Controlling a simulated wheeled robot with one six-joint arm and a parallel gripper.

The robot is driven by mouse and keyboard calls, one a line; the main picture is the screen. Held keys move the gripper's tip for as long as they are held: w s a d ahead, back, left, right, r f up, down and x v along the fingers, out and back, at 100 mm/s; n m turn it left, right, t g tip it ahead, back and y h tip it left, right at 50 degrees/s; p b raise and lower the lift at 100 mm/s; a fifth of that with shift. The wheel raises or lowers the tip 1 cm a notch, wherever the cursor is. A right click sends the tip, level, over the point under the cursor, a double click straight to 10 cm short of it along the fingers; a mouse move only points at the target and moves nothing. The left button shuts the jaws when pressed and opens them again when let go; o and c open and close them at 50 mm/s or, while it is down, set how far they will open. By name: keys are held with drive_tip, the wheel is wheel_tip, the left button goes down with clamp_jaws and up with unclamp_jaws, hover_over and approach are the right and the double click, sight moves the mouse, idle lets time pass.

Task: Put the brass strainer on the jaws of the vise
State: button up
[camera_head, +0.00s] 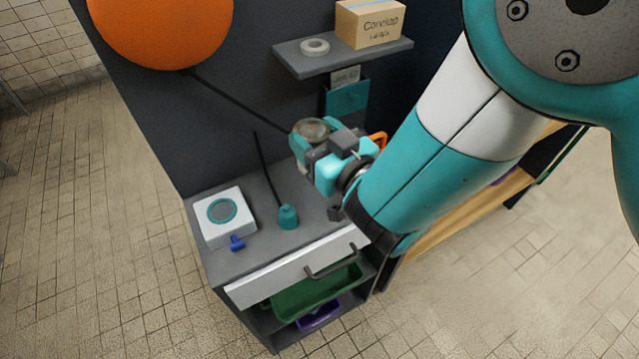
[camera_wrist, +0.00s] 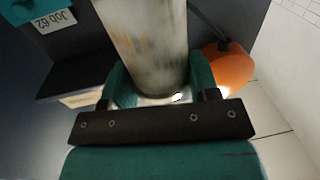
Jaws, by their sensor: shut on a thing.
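My gripper (camera_head: 318,150) is above the grey bench top, shut on a round, pale, brassy-grey thing that I take to be the strainer (camera_head: 311,128). In the wrist view the strainer (camera_wrist: 145,45) is a pale, shiny cylinder with faint yellowish streaks. It stands between the two teal fingers of my gripper (camera_wrist: 160,85) and reaches away past them. Its far end is out of the picture. I cannot make out the vise or its jaws in either view. Part of the bench is hidden behind my gripper and arm.
The grey bench (camera_head: 262,252) holds a white box with a round teal-rimmed disc (camera_head: 222,211), a small blue item (camera_head: 237,243) and a teal lamp-like piece (camera_head: 288,217). Above are a shelf (camera_head: 350,58) with a carton (camera_head: 369,22) and tape roll (camera_head: 315,46), and a big orange shade (camera_head: 160,30).

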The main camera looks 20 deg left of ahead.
drive_tip(key=shift+f+b, duration=3.9)
drive_tip(key=shift+f, duration=3.2)
drive_tip(key=shift+f, duration=0.25)
drive_tip(key=o, duration=1)
drive_tip(key=shift+r, duration=0.1)
